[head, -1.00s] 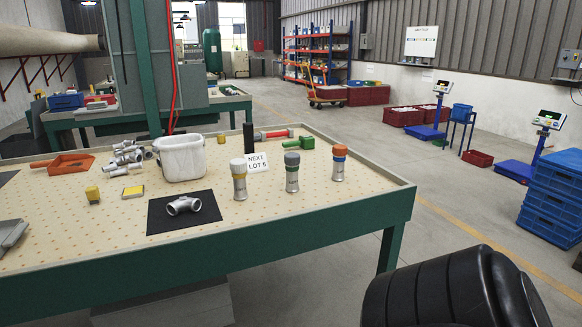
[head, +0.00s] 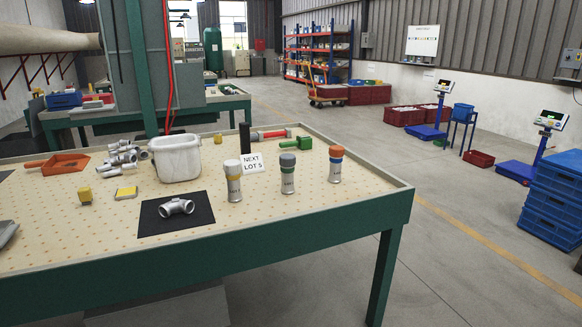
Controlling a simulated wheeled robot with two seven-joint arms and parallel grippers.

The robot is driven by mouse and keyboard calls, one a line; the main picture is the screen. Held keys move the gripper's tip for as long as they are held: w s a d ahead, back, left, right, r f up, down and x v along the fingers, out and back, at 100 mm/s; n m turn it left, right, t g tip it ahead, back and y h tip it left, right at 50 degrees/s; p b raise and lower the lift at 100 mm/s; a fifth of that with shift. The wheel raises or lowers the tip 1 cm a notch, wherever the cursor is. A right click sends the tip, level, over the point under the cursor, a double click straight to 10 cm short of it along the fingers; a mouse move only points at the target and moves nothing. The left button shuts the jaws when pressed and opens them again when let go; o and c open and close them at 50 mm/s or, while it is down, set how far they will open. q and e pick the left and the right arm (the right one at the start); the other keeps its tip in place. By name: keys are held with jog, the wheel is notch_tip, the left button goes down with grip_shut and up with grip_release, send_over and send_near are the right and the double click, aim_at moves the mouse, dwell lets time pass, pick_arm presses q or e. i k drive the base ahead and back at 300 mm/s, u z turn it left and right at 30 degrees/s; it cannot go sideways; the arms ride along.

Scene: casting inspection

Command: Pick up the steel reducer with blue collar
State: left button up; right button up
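Three upright steel reducers stand in a row on the pegboard-topped table (head: 100,240). The left one (head: 233,187) has a cream top, the middle one (head: 287,180) a blue-grey top, and the right one (head: 336,169) an orange top. Each has a thin coloured band below its top. The bands are too small for me to tell surely which one is the blue collar. The reducers stand apart from each other, with nothing touching them. Neither of my grippers is in view.
A white "NEXT LOT 5" card (head: 251,163) stands behind the reducers. A steel pipe fitting (head: 177,206) lies on a black mat (head: 200,214) to their left. A white bin (head: 178,165) and green-handled tool (head: 303,142) are behind. The table's front right corner is clear.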

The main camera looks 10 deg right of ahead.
aim_at(335, 177)
jog(key=z, duration=2.45)
jog(key=i, duration=1.35)
jog(key=u, duration=2.95)
